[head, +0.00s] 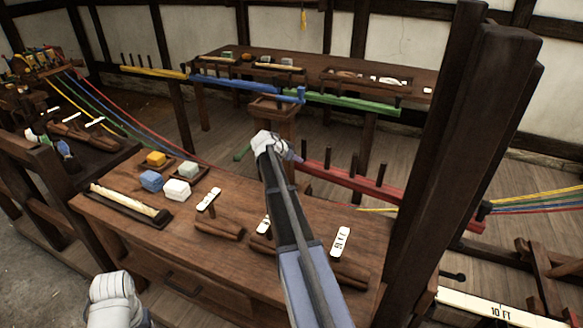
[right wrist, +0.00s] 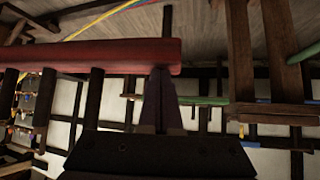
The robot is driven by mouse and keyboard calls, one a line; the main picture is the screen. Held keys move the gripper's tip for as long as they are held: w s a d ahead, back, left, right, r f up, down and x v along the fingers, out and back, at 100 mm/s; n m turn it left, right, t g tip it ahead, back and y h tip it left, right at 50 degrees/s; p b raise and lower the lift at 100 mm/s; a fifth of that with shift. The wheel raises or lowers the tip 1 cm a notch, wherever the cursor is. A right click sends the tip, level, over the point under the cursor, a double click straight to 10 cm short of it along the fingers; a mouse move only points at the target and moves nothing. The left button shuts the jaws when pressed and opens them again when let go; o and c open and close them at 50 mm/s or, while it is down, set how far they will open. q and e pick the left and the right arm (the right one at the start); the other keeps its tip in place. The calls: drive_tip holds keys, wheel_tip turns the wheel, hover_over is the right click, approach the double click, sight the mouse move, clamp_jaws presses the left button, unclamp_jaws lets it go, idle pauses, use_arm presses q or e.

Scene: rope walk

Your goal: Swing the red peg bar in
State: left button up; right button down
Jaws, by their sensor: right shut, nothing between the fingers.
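The red peg bar (head: 395,192), with several dark upright pegs, runs from beside my right gripper to the dark post at right. My right gripper (head: 297,158) is shut and empty at the bar's left end. In the right wrist view the red peg bar (right wrist: 90,54) crosses the upper left, and the shut fingertips (right wrist: 162,72) are right at its end. I cannot tell whether they touch it. Part of my left arm shows at the bottom left of the head view; its gripper is out of view.
A wooden bench (head: 330,215) with wax-like blocks, tags and rolls lies below my right arm. Blue (head: 240,84), green (head: 350,102) and yellow (head: 150,72) peg bars stand behind. A thick dark post (head: 460,130) rises at right. Coloured strands stretch on both sides.

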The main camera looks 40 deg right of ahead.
drive_tip(key=shift+m+g, duration=0.6)
drive_tip(key=shift+m, duration=0.1)
drive_tip(key=w+d, duration=0.1)
drive_tip(key=d, duration=0.1)
drive_tip(key=w+d, duration=0.1)
drive_tip(key=d, duration=0.1)
drive_tip(key=w+d, duration=0.1)
drive_tip(key=d, duration=0.2)
drive_tip(key=shift+w, duration=0.15)
drive_tip(key=w+d, duration=0.1)
drive_tip(key=d, duration=1.3)
drive_tip(key=shift+w, duration=0.2)
drive_tip(key=shift+a, duration=0.15)
